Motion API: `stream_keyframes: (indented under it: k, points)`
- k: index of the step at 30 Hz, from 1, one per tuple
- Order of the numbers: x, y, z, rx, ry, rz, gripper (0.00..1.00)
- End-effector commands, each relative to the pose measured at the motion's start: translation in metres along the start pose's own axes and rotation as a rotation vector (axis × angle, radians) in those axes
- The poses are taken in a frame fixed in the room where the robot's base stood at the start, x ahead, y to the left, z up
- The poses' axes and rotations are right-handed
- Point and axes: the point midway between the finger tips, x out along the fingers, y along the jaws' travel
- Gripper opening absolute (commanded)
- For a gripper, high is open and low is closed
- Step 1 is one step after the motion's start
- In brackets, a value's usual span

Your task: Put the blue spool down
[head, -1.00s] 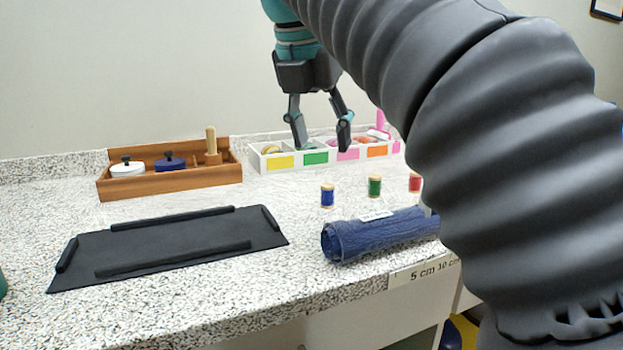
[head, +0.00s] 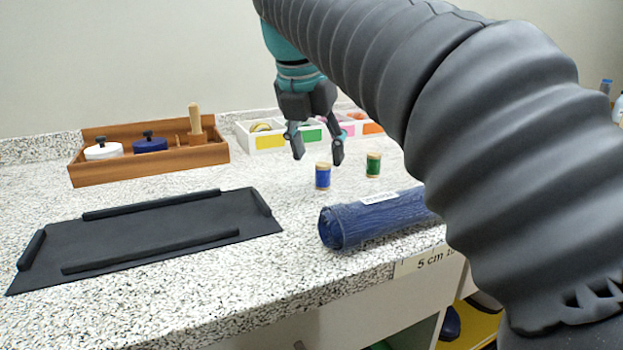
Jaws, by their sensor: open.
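The blue spool (head: 323,176) stands upright on the speckled counter, behind the left end of a rolled dark blue cloth. My gripper (head: 318,156) is open and points down, with its fingertips above and around the spool's place in the picture. The fingers look apart from the spool, and nothing shows between them. I cannot tell the exact depth between gripper and spool. A green spool (head: 374,165) stands upright to the right of the blue one.
The rolled blue cloth (head: 375,220) lies near the counter's front edge. A black tray (head: 165,228) lies empty at left. A wooden box (head: 150,170) with lidded pots and a white sectioned bin (head: 262,140) stand at the back. Bare counter lies between them.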

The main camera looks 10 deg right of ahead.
Motion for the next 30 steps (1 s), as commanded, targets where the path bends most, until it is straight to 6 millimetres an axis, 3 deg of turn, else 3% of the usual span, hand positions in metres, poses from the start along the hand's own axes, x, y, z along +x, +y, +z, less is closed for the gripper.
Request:
stream_keyframes:
  k: [10,20,25,30]
  points:
    - [0.045,-0.004,0.001,0.0,0.002,-0.003,0.56]
    - [0.05,-0.003,0.001,0.0,0.0,-0.001,0.56]
    - [0.05,-0.003,0.001,0.0,0.001,-0.001,0.14]
    - [0.05,-0.003,0.001,0.0,0.001,-0.001,0.06]
